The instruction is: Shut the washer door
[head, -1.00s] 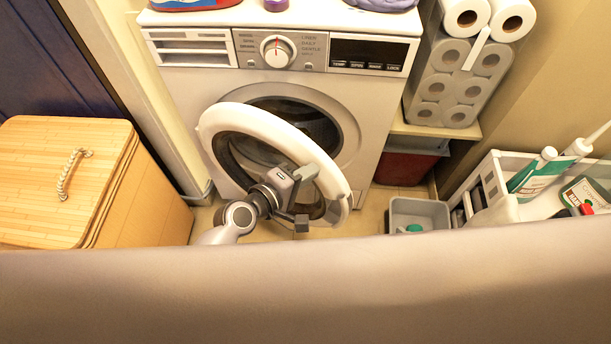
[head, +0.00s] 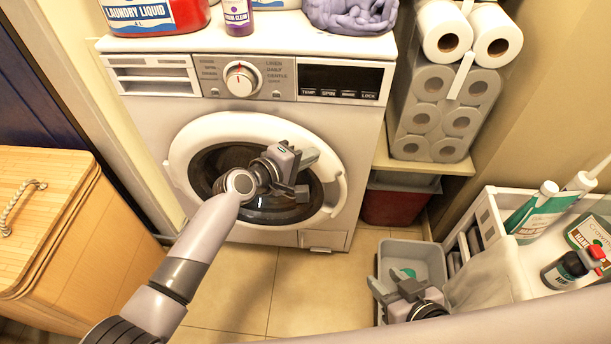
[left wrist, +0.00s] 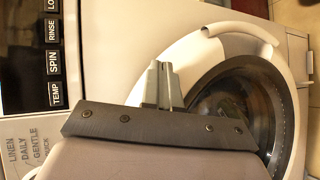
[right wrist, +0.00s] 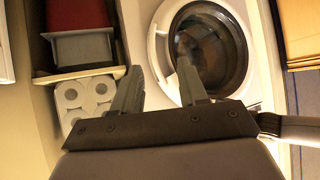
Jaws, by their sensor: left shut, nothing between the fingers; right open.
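The washer (head: 355,110) stands against the back wall. Its round door (head: 190,150), a white ring with dark glass, lies against or nearly against the front; I cannot tell if it is latched. The door handle (head: 336,196) is on its right side. My left gripper (head: 304,172) is shut and empty, in front of the door's right half. In the left wrist view its fingers (left wrist: 162,82) lie over the white door ring (left wrist: 195,55). My right gripper (head: 388,287) is open and empty, low at the right near a grey bin. The door also shows in the right wrist view (right wrist: 165,50).
A wooden hamper (head: 60,235) stands at the left. A grey bin (head: 425,255) and a white caddy (head: 505,250) with bottles are at the right. Paper rolls (head: 440,120) fill a shelf beside the washer. The tiled floor (head: 310,290) in front is clear.

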